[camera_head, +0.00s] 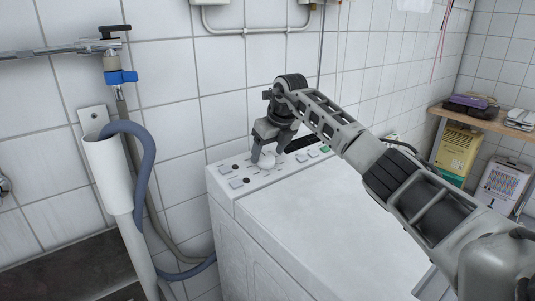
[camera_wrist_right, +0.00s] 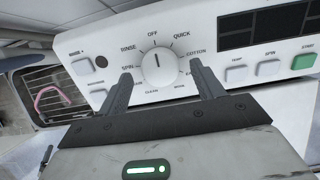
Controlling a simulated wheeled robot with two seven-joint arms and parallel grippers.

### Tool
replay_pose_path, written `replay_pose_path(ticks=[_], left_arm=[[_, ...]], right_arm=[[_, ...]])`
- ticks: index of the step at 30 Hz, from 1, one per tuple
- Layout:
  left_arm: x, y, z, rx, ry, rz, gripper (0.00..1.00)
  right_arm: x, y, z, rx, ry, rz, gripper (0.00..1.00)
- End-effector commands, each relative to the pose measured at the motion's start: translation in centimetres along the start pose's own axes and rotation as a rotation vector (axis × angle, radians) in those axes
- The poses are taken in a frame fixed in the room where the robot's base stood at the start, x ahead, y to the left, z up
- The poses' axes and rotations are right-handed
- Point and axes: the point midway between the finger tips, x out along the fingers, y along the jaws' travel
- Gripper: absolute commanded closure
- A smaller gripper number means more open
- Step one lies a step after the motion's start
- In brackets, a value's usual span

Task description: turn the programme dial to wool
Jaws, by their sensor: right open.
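The white round programme dial (camera_wrist_right: 163,67) sits on the washer's control panel. Its dark mark points up at OFF in the right wrist view. RINSE, SPIN, QUICK and COTTON read around it; the lower labels are small and partly unclear. My right gripper (camera_wrist_right: 162,72) is open, with one finger on each side of the dial and visible gaps between. In the head view my right gripper (camera_head: 270,140) is over the panel at the dial (camera_head: 266,160), partly covering the panel. My left gripper is in neither view.
The white washing machine (camera_head: 320,220) has a clear top. Buttons, a dark display (camera_wrist_right: 265,25) and a green START button (camera_wrist_right: 304,62) lie right of the dial. A grey hose (camera_head: 148,160) and standpipe (camera_head: 108,170) are at the left. A wooden shelf (camera_head: 480,120) is at the right.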

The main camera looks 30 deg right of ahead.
Motion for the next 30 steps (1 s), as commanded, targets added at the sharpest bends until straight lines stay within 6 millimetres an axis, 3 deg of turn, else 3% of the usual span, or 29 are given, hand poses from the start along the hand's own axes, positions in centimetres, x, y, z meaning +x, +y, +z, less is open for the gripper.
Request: replay_pose_path(ticks=[6,14,19,30], left_arm=[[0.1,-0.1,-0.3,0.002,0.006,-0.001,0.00],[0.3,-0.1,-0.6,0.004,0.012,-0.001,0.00],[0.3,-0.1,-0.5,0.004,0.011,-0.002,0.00],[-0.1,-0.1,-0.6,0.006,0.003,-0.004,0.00]], right_arm=[[1.5,0.0,0.0,0.000,-0.001,0.000,0.33],[1.6,0.0,0.0,-0.001,-0.001,0.000,0.33],[1.6,0.0,0.0,-0.001,-0.001,0.000,0.77],[1.4,0.0,0.0,0.041,0.001,-0.004,0.76]])
